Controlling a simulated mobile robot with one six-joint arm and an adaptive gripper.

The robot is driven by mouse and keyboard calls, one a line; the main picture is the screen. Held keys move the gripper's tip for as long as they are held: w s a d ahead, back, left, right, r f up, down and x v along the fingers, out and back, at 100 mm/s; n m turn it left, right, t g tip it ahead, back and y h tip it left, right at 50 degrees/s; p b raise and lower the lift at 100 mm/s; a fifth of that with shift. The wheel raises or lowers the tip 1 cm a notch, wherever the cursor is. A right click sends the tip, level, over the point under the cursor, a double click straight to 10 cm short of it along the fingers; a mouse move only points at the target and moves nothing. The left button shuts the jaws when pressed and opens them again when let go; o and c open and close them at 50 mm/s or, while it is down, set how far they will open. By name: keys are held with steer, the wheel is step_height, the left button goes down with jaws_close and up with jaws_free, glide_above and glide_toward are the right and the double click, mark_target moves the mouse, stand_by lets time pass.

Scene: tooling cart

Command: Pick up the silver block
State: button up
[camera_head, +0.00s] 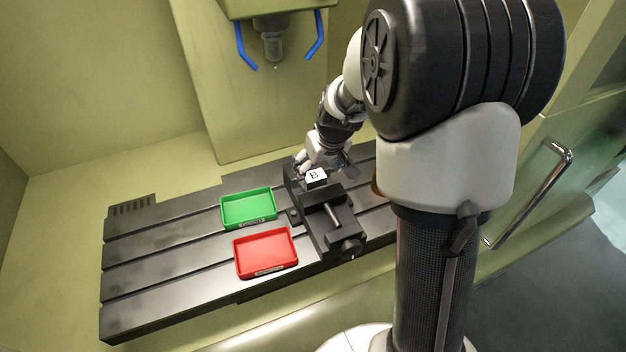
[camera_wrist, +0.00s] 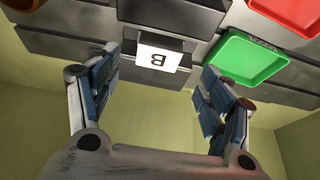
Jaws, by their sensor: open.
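The block (camera_head: 316,175) shows a white top face marked with a black letter B. It sits at the black vise (camera_head: 320,210) on the slotted table; whether the jaws clamp it I cannot tell. In the wrist view the block (camera_wrist: 163,54) lies ahead of my gripper (camera_wrist: 158,85), between the lines of its two blue-padded fingers and apart from both. My gripper is open and empty. In the head view my gripper (camera_head: 325,158) is just behind the block, and its fingertips are partly hidden.
A green tray (camera_head: 248,222) and a red tray (camera_head: 265,271) lie on the dark slotted table (camera_head: 170,275) left of the vise. A machine spindle with blue hoses (camera_head: 273,45) hangs above the back. The table's left part is clear.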

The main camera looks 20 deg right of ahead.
mark_target(315, 176)
steer(key=shift+b+x, duration=0.8)
steer(key=shift+x, duration=2.35)
steer(key=shift+d, duration=0.1)
steer(key=shift+c, duration=0.2)
steer(key=shift+r, duration=0.1)
steer(key=c, duration=1.3)
steer(key=shift+o, duration=0.2)
